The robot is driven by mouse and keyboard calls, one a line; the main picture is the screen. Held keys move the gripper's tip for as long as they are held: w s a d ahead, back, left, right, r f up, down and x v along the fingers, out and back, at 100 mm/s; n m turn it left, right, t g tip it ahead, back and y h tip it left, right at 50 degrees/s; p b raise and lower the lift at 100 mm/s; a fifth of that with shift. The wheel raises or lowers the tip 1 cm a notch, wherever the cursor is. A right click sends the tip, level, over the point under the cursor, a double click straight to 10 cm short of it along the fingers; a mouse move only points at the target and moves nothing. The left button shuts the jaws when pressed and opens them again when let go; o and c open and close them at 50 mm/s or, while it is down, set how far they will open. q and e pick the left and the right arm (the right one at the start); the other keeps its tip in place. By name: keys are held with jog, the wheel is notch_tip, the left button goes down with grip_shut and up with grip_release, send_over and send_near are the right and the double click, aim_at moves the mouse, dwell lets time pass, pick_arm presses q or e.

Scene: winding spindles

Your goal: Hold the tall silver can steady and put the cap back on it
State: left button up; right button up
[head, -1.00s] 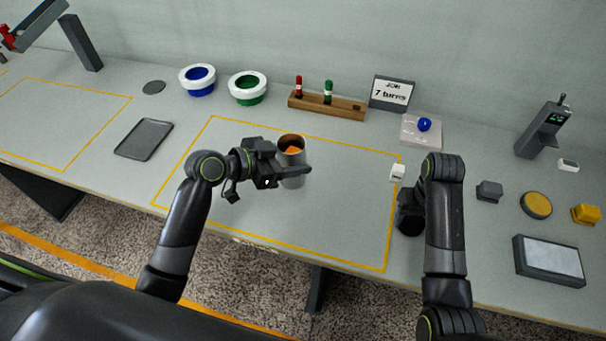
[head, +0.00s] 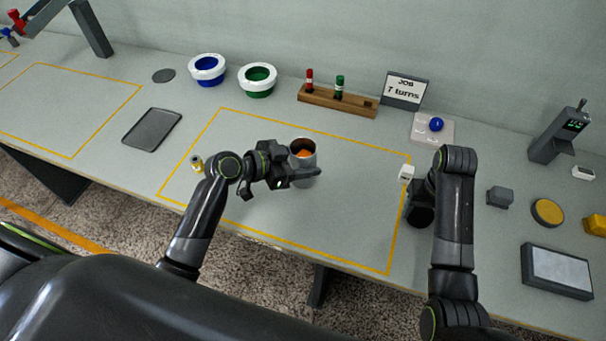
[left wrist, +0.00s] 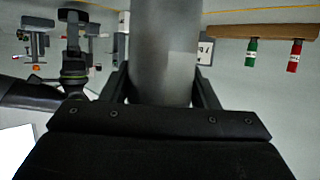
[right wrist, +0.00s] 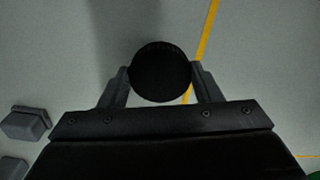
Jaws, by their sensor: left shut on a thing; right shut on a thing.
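The tall silver can (head: 304,160) stands upright with an open top, orange showing inside. My left gripper (head: 303,177) is shut around its side. The can's grey wall fills the gap between the fingers in the left wrist view (left wrist: 165,55). My right gripper (head: 420,208) is low at the right edge of the yellow-outlined area, apart from the can, its fingers mostly hidden by my arm in the head view. In the right wrist view it is shut on a dark round cap (right wrist: 160,72), with a finger on each side.
A small white block (head: 406,173) is beside my right gripper. A grey block (head: 499,196) and yellow disc (head: 547,212) lie further right. A wooden rack (head: 352,105) and a green-and-white bowl (head: 257,80) stand behind. A small brass piece (head: 197,163) is by my left arm. Table between the grippers is clear.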

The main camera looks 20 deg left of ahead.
pick_arm(q)
jog(key=shift+f, duration=0.4)
jog(key=shift+f, duration=0.1)
pick_arm(e)
jog(key=shift+r, duration=0.1)
pick_arm(q)
notch_tip(320, 180, down, 4)
jog(key=shift+r, duration=0.1)
pick_arm(e)
jog(key=shift+r, duration=0.2)
pick_arm(q)
jog(key=shift+f, duration=0.25)
pick_arm(e)
jog(key=shift+f, duration=0.25)
pick_arm(q)
jog(key=o, duration=1.4)
pick_arm(e)
jog(key=shift+r, duration=0.1)
